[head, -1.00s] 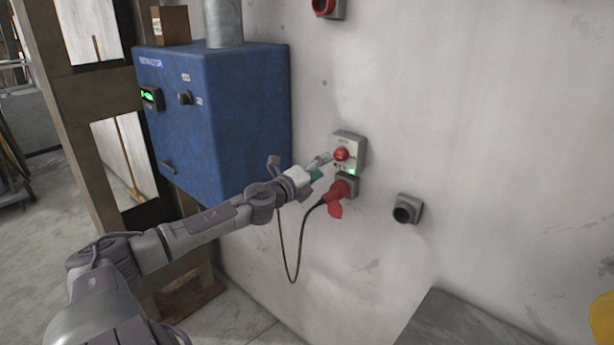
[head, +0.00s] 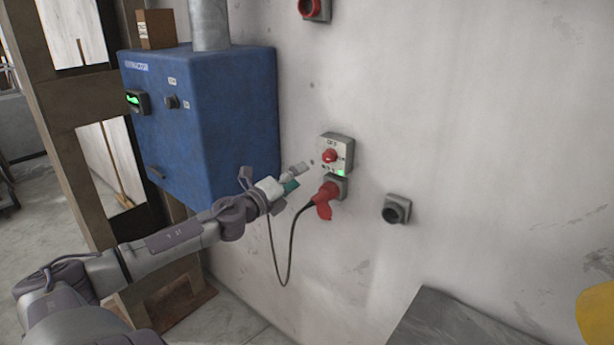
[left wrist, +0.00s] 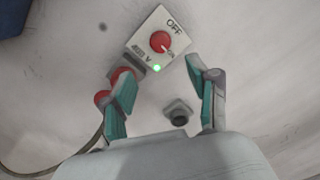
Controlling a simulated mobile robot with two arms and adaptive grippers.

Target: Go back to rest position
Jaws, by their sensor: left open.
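My left gripper (head: 299,178) is open and empty, just left of and a little below the red knob (head: 330,156). It is apart from the knob in the head view. In the left wrist view its two fingers (left wrist: 165,105) are spread below the grey switch box (left wrist: 158,40), which reads OFF and 400 V. The switch box (head: 347,150) is on the wall, with a lit green light. A red plug (head: 327,192) sits in the socket below it, with a dark cable hanging down. My right gripper is in neither view.
A blue cabinet (head: 225,120) with a green-lit display is on the wall left of my arm. A dark round socket (head: 397,209) is to the right. A grey slab (head: 440,325) stands at the lower right. The wall between is bare.

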